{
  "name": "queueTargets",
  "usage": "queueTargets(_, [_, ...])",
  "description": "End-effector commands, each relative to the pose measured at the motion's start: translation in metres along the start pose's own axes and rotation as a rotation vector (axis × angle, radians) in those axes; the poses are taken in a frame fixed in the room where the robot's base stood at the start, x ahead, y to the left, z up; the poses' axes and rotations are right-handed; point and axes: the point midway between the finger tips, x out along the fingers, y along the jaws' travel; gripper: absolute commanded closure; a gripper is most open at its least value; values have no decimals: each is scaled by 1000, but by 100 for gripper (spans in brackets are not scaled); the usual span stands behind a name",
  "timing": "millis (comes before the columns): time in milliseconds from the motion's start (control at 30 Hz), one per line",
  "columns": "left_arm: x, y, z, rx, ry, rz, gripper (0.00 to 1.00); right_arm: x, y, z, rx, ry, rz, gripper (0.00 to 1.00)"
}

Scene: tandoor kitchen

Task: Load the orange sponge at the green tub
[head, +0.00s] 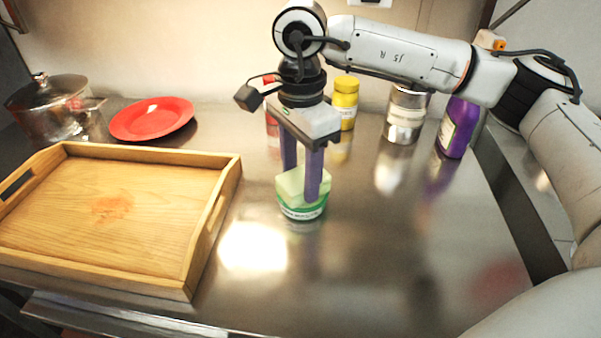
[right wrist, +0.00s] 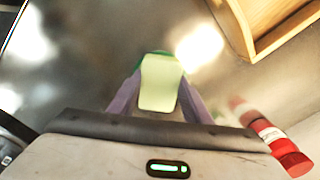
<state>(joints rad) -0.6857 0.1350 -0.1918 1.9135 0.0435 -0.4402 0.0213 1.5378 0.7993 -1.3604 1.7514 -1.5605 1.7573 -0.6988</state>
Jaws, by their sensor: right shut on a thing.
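The green tub (head: 303,212) has a pale green top and a white-and-green label. In the head view it is at the middle of the steel counter, at or just above the surface. My right gripper (head: 301,192) points down with its purple fingers on either side of it, shut on it. In the right wrist view the tub's pale top (right wrist: 159,82) shows between the fingers, with a green edge beyond. I see no clear orange sponge; a flat, faint orange patch (head: 112,208) marks the tray floor. My left gripper is not in view.
A wooden tray (head: 232,180) fills the left front. A red plate (head: 152,119) and a lidded pot (head: 50,108) stand behind it. A yellow jar (head: 345,101), a metal can (head: 405,115) and a purple bottle (head: 459,127) stand at the back right. The front right counter is clear.

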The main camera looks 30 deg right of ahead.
Motion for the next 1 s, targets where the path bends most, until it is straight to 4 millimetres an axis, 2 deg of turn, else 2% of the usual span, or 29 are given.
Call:
queueTargets(367, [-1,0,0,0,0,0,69,1,1,0,-1,2,7,74])
queueTargets(1000, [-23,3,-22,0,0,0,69,-50,0,0,0,1,2,74])
